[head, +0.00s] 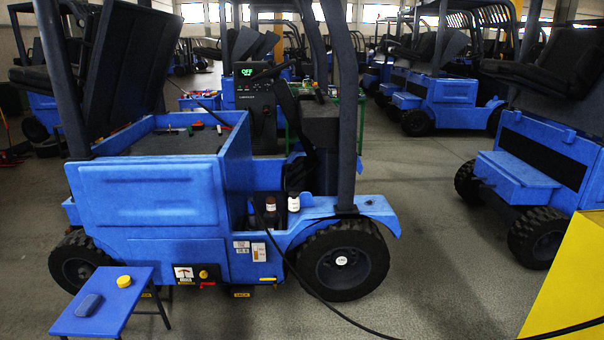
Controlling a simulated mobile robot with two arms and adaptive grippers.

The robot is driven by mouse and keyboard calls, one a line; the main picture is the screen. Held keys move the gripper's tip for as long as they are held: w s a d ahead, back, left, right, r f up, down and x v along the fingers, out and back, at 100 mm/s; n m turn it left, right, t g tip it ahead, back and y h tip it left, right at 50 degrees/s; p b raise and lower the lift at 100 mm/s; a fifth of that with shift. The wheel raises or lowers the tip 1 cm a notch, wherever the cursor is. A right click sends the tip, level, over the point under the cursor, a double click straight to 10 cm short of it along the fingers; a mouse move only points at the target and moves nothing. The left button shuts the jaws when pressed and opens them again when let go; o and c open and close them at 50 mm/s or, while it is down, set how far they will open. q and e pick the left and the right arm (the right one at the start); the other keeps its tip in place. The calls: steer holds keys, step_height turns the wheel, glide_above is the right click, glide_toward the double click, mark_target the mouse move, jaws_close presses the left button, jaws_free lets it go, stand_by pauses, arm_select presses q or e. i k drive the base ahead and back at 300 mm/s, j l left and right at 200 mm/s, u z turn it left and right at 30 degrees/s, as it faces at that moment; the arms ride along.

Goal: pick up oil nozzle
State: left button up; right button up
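No oil nozzle can be made out clearly in the head view. A thin black hose (318,292) runs along the floor from the lower right edge, past the front wheel, and up to the side of the blue forklift (150,196). Its upper end is too thin and dark to tell whether a nozzle is on it. A dark bottle (271,215) and a white bottle (294,203) stand in the forklift's step recess. Neither of my grippers is in view.
A small blue table (101,311) at the lower left holds a yellow cap (124,281) and a grey-blue object (89,305). A yellow panel (570,285) stands at the lower right. Other forklifts (545,160) stand right and behind. Floor between is clear except the hose.

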mark_target(251, 213)
steer(key=i, duration=1.7)
